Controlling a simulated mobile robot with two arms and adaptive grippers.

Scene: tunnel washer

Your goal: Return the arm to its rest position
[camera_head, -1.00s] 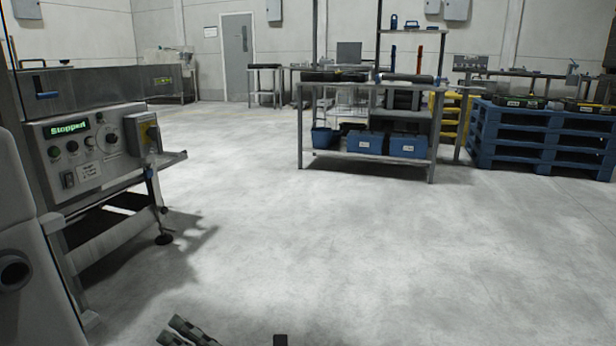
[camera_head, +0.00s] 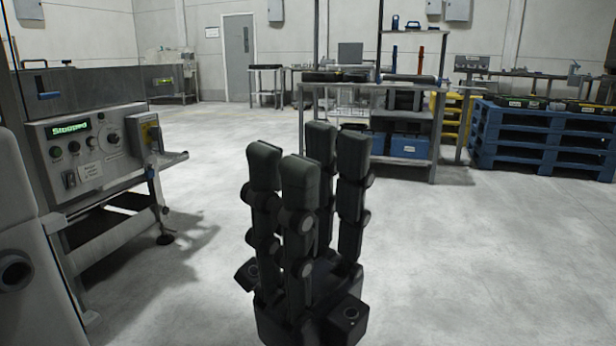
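My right gripper (camera_head: 309,162) stands upright in the lower middle of the head view, its dark jointed fingers pointing up. The fingers are spread apart with a gap between them, and nothing is held in it. Its base is near the bottom edge. The arm behind it is hidden below the picture. My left gripper is not in view.
A washer control panel (camera_head: 93,150) with a green display is at left. A metal workbench (camera_head: 436,140) with blue bins below stands behind the gripper, partly hidden. Blue pallets (camera_head: 540,150) are stacked at right. The concrete floor (camera_head: 480,270) at right is clear.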

